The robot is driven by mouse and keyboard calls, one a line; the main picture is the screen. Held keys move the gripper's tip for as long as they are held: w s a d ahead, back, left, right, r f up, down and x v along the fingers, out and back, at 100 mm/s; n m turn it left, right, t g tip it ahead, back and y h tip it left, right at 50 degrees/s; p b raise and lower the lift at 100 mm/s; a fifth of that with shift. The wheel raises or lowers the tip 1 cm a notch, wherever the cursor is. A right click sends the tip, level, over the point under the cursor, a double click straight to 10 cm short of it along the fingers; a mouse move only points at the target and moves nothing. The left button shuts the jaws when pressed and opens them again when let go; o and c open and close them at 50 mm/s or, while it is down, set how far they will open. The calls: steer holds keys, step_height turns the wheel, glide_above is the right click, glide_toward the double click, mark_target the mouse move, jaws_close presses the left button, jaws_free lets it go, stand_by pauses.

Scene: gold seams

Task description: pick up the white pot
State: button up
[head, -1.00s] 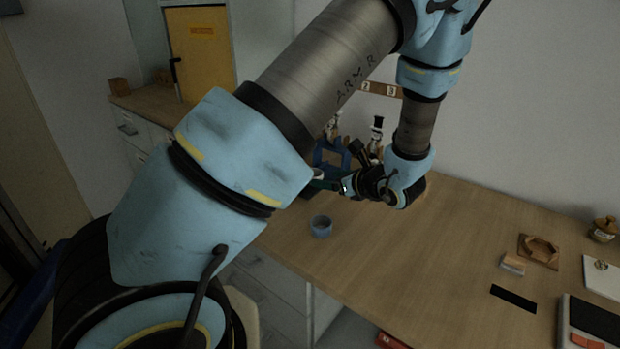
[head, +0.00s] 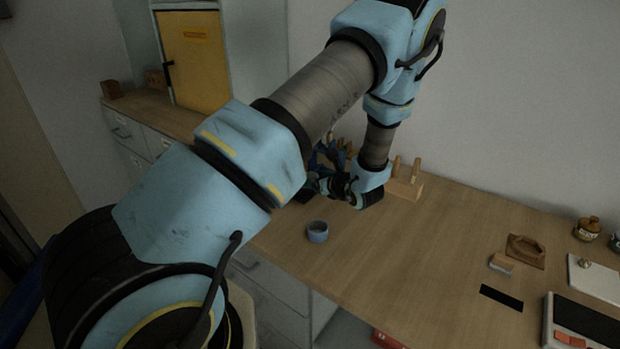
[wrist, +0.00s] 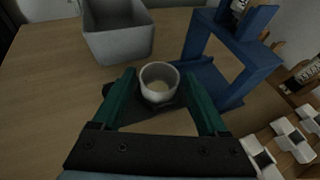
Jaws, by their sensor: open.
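The white pot (wrist: 159,84) is a small round cup, open at the top, with something pale inside. It stands upright in the wrist view, between the tips of my gripper's green fingers (wrist: 158,80). The fingers are spread on either side of it; I cannot tell whether either touches it. A dark patch shows below the pot. In the head view my gripper (head: 320,186) is low over the far left part of the table, partly behind my arm, and I cannot make out the white pot there.
A blue frame stand (wrist: 232,55) is close right of the pot, and a grey bin (wrist: 118,38) lies beyond it. White-capped pieces (wrist: 285,140) are at lower right. A blue-grey cup (head: 317,231) stands nearer on the table (head: 400,260). A pegged wooden block (head: 404,186) is behind my wrist.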

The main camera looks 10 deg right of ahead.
steer(key=shift+w+a+f, duration=0.1)
steer(key=shift+w+f, duration=0.1)
steer(key=shift+w, duration=0.15)
steer(key=shift+c, duration=0.2)
steer(key=c, duration=1.1)
